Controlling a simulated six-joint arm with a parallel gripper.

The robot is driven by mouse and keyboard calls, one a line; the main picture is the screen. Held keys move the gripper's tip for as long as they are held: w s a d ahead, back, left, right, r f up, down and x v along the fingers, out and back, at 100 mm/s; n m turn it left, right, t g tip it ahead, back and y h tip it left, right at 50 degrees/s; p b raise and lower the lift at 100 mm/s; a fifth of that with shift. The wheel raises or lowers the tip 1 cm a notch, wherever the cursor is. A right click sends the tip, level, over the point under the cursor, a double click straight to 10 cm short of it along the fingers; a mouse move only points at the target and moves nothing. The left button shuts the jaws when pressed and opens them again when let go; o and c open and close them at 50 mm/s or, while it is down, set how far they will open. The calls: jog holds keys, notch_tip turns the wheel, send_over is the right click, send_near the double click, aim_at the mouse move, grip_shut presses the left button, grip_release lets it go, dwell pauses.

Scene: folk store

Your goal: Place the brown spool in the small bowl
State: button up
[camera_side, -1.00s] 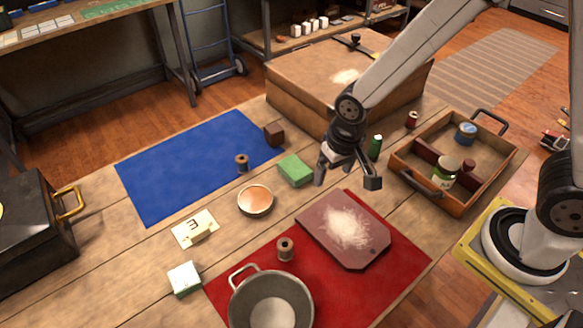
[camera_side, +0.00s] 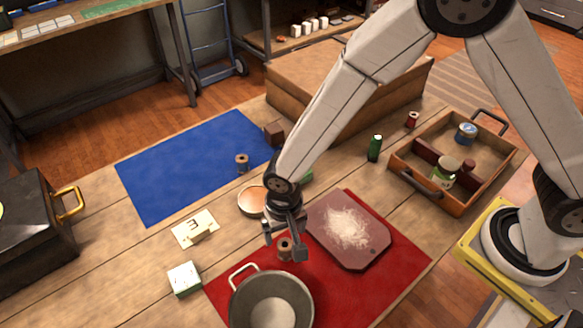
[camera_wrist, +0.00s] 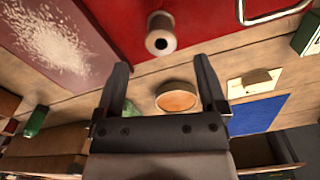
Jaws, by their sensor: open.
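A brown spool (camera_side: 285,249) stands on the red mat beside the pot, and it also shows in the wrist view (camera_wrist: 161,36). A second brown spool (camera_side: 242,162) stands on the blue mat. The small bowl (camera_side: 249,203) with an orange-brown inside sits on the bare table between the mats, partly hidden by my arm; the wrist view shows it whole (camera_wrist: 177,97). My gripper (camera_side: 284,246) is open and empty, over the red-mat spool. In the wrist view the spool lies beyond my fingertips (camera_wrist: 161,62), not between them.
A grey pot (camera_side: 238,307) stands on the red mat (camera_side: 390,285) next to the spool. A cutting board (camera_side: 368,254) with white powder lies right of my gripper. A card (camera_side: 190,232) lies left.

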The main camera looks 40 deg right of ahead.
aim_at(285, 250)
jog(key=shift+f, duration=1)
jog(key=shift+f, duration=0.1)
jog(key=shift+f, duration=2.5)
grip_shut()
jog(key=shift+r, duration=0.15)
